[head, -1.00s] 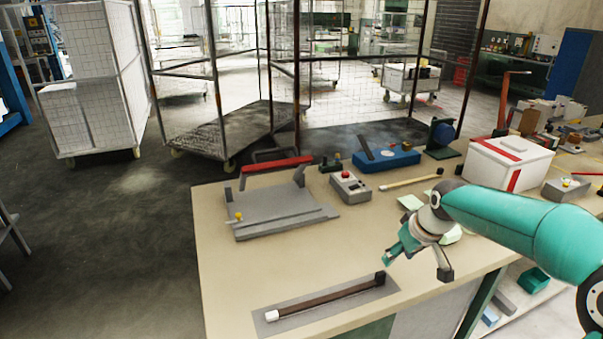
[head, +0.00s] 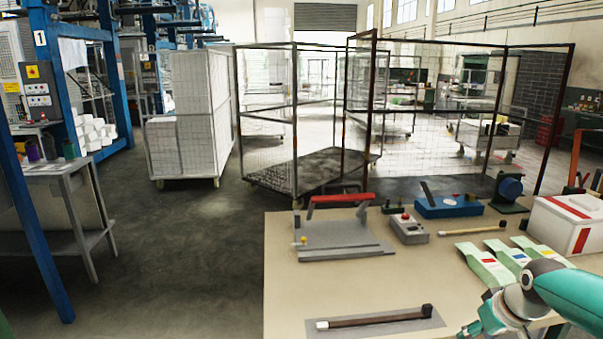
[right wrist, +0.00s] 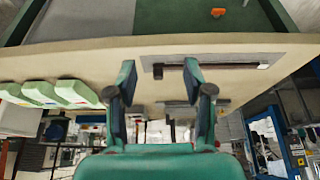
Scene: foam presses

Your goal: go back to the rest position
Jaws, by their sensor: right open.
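My right gripper (head: 488,318) is at the lower right of the head view, partly cut off by the bottom edge. The right wrist view shows its two fingers (right wrist: 159,82) spread apart with nothing between them. It is to the right of a dark bar with a white end (head: 375,320), which lies on a grey plate on the beige table (head: 285,270). The bar also shows beyond the fingers in the right wrist view (right wrist: 225,66). My left gripper is not in view.
Green-and-white packs (head: 485,266) lie just behind my right gripper. A grey press with a red handle (head: 340,240), a control box (head: 408,229), a blue device (head: 447,207) and a white box with red stripes (head: 562,226) stand farther back. Wire cages (head: 300,130) stand behind the table.

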